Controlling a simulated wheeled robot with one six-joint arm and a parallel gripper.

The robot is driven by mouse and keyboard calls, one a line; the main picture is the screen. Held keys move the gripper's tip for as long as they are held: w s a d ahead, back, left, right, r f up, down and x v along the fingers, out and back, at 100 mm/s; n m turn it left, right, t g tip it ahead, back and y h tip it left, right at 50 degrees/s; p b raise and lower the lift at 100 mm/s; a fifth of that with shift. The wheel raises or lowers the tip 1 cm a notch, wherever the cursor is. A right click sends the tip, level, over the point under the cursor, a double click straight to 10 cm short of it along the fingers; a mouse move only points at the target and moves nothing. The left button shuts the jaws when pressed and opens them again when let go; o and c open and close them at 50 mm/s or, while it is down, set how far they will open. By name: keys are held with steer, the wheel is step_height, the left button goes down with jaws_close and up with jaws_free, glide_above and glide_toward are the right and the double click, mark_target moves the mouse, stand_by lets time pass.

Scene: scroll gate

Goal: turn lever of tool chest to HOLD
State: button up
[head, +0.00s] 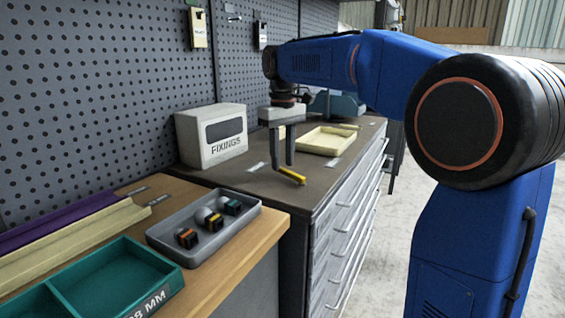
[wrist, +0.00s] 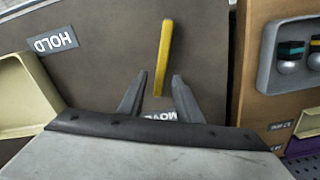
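The tool chest (head: 318,192) is a grey drawer cabinet with a dark top. Its lever is a thin yellow bar (head: 292,177) on that top, also in the wrist view (wrist: 165,50). A HOLD label (wrist: 54,41) lies left of the lever in the wrist view. A second label, apparently MOVE (wrist: 158,116), is partly hidden by my gripper, close to the lever's near end. My gripper (head: 282,166) points down at the lever, fingers apart. In the wrist view (wrist: 161,76) the lever's near end shows between the fingers; I cannot tell whether they touch it.
A FIXINGS box (head: 206,151) stands left of my gripper against the pegboard. A cream tray (head: 323,140) lies behind it on the chest. A grey tray with small parts (head: 165,233) and a green bin (head: 118,277) sit on the wooden bench in front.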

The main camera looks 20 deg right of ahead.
steer(key=shift+f, duration=0.7)
steer(key=shift+c, duration=0.7)
jaws_close()
